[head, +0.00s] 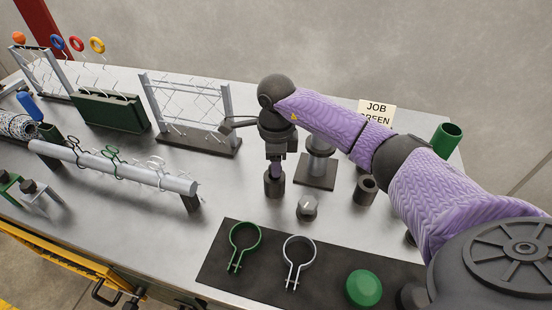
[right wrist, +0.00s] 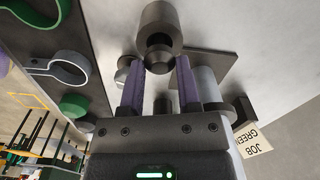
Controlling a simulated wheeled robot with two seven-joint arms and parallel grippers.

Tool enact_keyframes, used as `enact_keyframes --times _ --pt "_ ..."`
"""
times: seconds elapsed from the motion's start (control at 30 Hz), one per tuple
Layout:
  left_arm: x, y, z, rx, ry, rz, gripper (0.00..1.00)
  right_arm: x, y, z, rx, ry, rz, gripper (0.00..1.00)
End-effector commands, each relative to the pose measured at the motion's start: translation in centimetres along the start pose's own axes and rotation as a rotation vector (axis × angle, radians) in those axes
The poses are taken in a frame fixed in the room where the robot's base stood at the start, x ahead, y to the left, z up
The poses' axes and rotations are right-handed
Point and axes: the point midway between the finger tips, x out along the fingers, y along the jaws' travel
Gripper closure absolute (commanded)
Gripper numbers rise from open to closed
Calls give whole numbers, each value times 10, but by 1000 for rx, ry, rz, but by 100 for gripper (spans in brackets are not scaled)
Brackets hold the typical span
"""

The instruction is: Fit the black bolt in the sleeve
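My right gripper (head: 275,173) points down over a dark sleeve (head: 274,187) that stands upright on the bench. In the right wrist view, the gripper's two purple fingers (right wrist: 158,70) flank the rounded head of the black bolt (right wrist: 158,60), with little or no gap at the sides. The bolt lies in line with the mouth of the sleeve (right wrist: 158,22); its lower part is hidden, so its depth cannot be told. In the head view, the gripper hides the bolt. My left gripper is not in view.
A post on a square plate (head: 315,180) stands right behind the gripper. Another dark cylinder (head: 366,189) and a small grey knob (head: 307,208) stand nearby. A wire-mesh frame (head: 190,108) is at left. A dark mat (head: 215,270) with clamps and a green dome lies in front.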

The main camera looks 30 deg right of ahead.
Motion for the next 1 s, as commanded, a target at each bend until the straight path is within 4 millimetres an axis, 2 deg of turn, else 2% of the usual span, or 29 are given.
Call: enact_keyframes --times 0.03,0.17,0.2,0.47,0.7,0.8,1.0 --pt "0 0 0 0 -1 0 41 0 0 0 0 0 0 48" --pt "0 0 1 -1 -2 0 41 0 0 0 0 0 0 20" --pt "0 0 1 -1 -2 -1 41 0 0 0 0 0 0 17" --pt "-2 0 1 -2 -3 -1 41 -6 -1 0 0 -1 -2 17" --pt "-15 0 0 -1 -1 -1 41 -66 -1 0 -1 -4 -6 17" --pt "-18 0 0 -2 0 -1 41 -86 -1 0 0 -2 -4 17" --pt "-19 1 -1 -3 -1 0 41 -100 0 0 -1 0 -1 17"
